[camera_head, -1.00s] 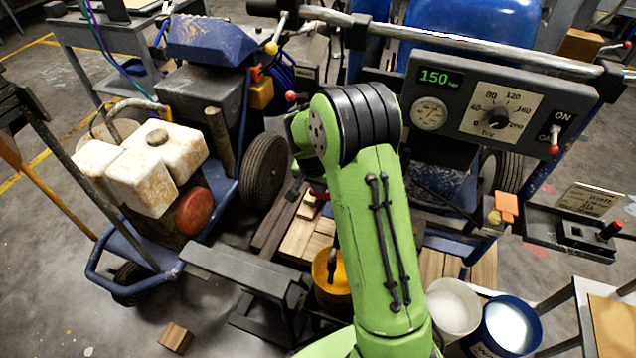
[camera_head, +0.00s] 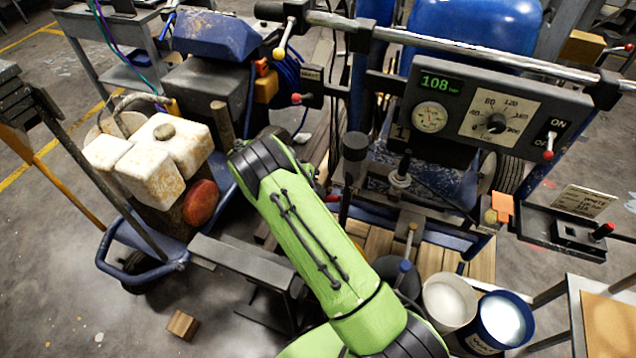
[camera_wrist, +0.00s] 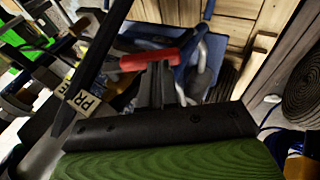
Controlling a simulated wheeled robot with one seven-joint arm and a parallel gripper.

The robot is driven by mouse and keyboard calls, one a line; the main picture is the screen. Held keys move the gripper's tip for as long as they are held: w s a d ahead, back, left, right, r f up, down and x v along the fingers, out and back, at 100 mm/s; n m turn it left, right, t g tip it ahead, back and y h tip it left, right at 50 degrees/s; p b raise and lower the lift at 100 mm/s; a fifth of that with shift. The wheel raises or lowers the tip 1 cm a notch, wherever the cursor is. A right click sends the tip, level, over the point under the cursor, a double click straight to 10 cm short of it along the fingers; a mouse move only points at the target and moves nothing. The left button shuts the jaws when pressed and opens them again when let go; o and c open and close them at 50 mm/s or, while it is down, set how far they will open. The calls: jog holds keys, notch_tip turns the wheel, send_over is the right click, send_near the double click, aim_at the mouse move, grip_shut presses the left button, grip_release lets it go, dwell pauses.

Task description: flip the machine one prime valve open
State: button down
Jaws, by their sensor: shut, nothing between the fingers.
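A red lever handle (camera_wrist: 150,59) lies across the middle of the wrist view, just beyond my gripper. A pale tag (camera_wrist: 82,98) with letters starting "PR" hangs to its left, so this appears to be the prime valve. My gripper (camera_wrist: 160,78) points at the red handle with its dark fingers together and nothing between them. The fingertips overlap the handle in the picture; I cannot tell if they touch it. In the head view a small red part (camera_head: 332,198) shows beside my green arm, perhaps the same handle. My gripper is hidden behind the arm there.
The control panel (camera_head: 495,112) reads 108, with a gauge, a dial and a red-tipped switch. A metal handlebar (camera_head: 430,38) runs above it. A white bucket (camera_head: 450,308) and blue-rimmed bucket (camera_head: 505,322) stand low right. Another machine (camera_head: 160,150) stands left.

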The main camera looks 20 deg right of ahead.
jog(key=shift+f+g+h, duration=0.3)
jog(key=shift+f+h, duration=0.2)
jog(key=shift+f, duration=0.05)
jog(key=shift+s+d+f+b, duration=0.15)
jog(key=shift+f+b, duration=0.35)
jog(key=shift+f, duration=0.1)
jog(key=shift+s+d+f+b, duration=0.2)
jog(key=shift+f+b, duration=0.25)
jog(key=shift+f, duration=0.15)
jog(key=shift+s+d+f+b, duration=0.15)
jog(key=shift+f+b, duration=0.35)
jog(key=shift+f, duration=0.1)
jog(key=shift+s+d+f+b, duration=0.8)
jog(key=shift+s+d+f, duration=0.15)
jog(key=shift+f, duration=0.2)
jog(key=p+v, duration=0.4)
jog(key=v, duration=1.1)
jog(key=shift+r, duration=0.35)
jog(key=shift+w+a, duration=0.1)
